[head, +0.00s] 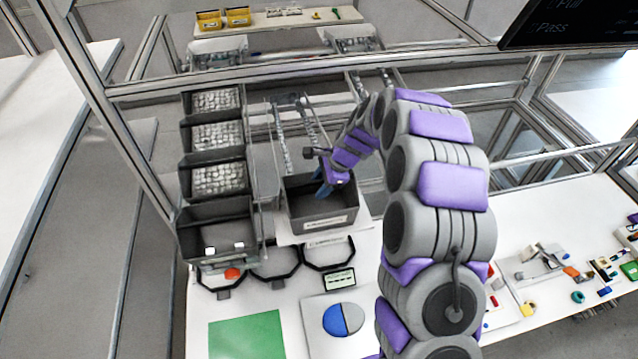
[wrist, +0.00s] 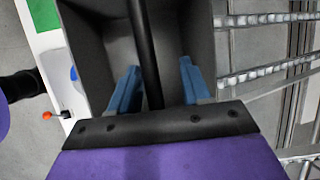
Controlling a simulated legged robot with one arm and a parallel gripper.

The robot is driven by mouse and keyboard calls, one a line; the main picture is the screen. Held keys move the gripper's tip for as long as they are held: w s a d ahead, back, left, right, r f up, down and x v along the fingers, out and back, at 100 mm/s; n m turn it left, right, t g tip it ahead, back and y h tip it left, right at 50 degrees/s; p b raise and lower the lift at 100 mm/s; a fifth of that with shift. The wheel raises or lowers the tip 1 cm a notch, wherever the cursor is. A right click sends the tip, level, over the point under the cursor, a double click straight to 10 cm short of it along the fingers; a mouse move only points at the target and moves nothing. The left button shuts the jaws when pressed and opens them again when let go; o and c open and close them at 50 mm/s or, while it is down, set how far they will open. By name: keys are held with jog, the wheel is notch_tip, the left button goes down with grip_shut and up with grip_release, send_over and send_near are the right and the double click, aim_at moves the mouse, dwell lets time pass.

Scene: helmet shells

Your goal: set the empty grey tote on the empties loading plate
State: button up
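The grey tote (head: 325,223) looks empty inside. In the head view it stands over a white plate (head: 364,226) with a label at its front, at the near end of the roller rails; I cannot tell for sure that it touches the plate. My gripper (head: 322,190) reaches down into the tote's opening. In the wrist view its two blue fingers (wrist: 158,90) are spread apart, with the tote walls (wrist: 85,50) around them. A dark bar (wrist: 145,50) runs between the fingers, nearer the left one, with a gap visible to the right finger.
Dark bins (head: 218,180) stand left of the tote, several holding pale parts; the front one (head: 216,240) is nearly empty. Black ring holders (head: 275,262) and a green mat (head: 246,336) lie in front. Metal frame posts (head: 120,140) stand left. Roller rails (head: 281,145) lie behind.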

jog(key=shift+r, duration=0.7)
jog(key=b+v, duration=0.2)
jog(key=v, duration=1.4)
jog(key=shift+s+d, duration=0.25)
